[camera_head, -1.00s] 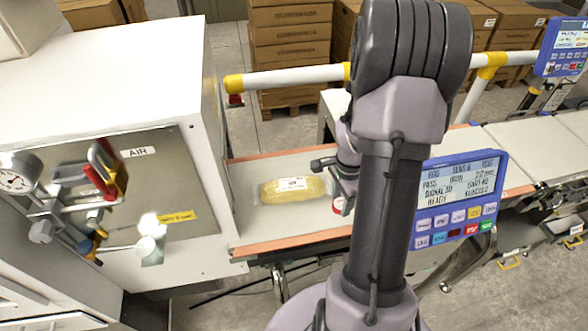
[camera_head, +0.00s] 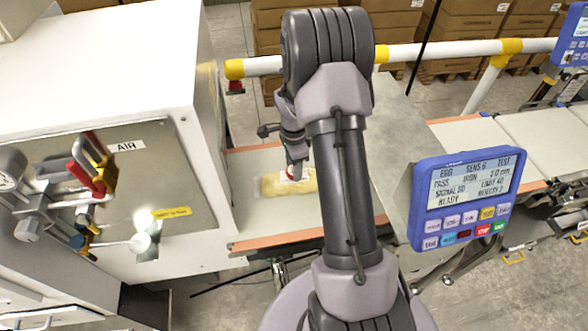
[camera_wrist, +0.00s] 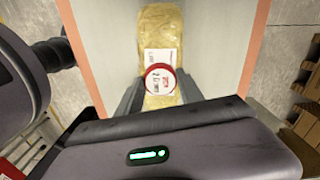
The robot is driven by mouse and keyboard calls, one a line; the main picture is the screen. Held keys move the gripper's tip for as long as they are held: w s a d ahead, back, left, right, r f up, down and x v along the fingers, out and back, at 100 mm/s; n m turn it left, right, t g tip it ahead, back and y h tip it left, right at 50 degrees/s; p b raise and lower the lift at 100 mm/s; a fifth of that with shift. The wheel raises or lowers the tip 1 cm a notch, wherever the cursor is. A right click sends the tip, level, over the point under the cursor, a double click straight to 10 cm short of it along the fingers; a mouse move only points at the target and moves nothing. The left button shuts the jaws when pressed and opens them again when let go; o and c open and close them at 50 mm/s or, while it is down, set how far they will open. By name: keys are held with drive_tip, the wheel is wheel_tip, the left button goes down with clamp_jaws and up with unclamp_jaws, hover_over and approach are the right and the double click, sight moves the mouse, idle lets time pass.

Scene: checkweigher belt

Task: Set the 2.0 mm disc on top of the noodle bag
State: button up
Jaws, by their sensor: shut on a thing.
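The noodle bag (camera_head: 272,185) is a clear pack of yellow noodles with a white label, lying flat on the belt. It also shows at the top middle of the wrist view (camera_wrist: 160,25). The disc (camera_wrist: 160,80) is round, with a red rim and a white printed face. My gripper (camera_wrist: 159,90) is shut on the disc and holds it over the bag, in front of the lower part of its label. I cannot tell whether the disc touches the bag. In the head view my gripper (camera_head: 293,172) is above the bag, and the arm partly hides it.
The pale belt (camera_head: 262,218) has orange edge strips. A white cabinet (camera_head: 90,70) with gauge and valves stands on the left. A blue display panel (camera_head: 466,197) stands at the right. A white and yellow rail (camera_head: 425,52) runs behind the belt, with cartons beyond.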

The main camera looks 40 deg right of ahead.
drive_tip(key=shift+f, duration=0.55)
drive_tip(key=o, duration=1.4)
